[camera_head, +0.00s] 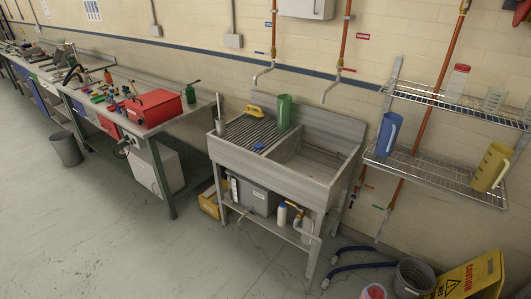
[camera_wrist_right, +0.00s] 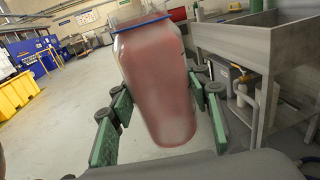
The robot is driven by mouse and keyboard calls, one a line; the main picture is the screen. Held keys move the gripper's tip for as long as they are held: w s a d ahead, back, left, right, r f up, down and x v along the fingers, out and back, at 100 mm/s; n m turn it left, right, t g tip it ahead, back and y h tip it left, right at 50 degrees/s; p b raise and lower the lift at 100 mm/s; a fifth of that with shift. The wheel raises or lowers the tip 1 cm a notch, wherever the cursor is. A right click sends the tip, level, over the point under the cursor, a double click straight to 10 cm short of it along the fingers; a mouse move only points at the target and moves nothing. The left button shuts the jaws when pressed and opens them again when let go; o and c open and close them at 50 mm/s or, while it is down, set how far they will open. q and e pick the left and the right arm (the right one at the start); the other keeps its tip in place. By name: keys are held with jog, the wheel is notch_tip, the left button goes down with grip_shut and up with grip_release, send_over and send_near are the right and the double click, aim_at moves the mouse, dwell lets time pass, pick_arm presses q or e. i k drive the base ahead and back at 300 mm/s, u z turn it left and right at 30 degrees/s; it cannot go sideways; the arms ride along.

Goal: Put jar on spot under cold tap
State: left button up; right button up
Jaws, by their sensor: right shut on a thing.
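In the right wrist view my right gripper (camera_wrist_right: 160,112) has its green fingers shut on either side of a clear jar (camera_wrist_right: 155,85) with pinkish-red contents. The jar has a blue rim near its top and appears slightly tilted in the picture. There a metal sink unit (camera_head: 270,163) stands against the wall, with a ribbed drainboard on the left and a basin on the right. A tap spout (camera_head: 262,76) with a blue label hangs over the drainboard side. A second spout (camera_head: 331,93) with a red label hangs over the basin. A small blue disc (camera_head: 259,147) lies on the drainboard.
A green jug (camera_head: 284,112) and a yellow object (camera_head: 261,111) stand at the back of the sink unit. Wire shelves (camera_head: 437,180) hold jugs at right. A bucket (camera_head: 412,278) and yellow caution sign (camera_head: 470,279) are on the floor.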

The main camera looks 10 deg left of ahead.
aim_at(257, 128)
jog(key=u, duration=0.65)
jog(key=i, duration=0.75)
jog(key=u, duration=0.35)
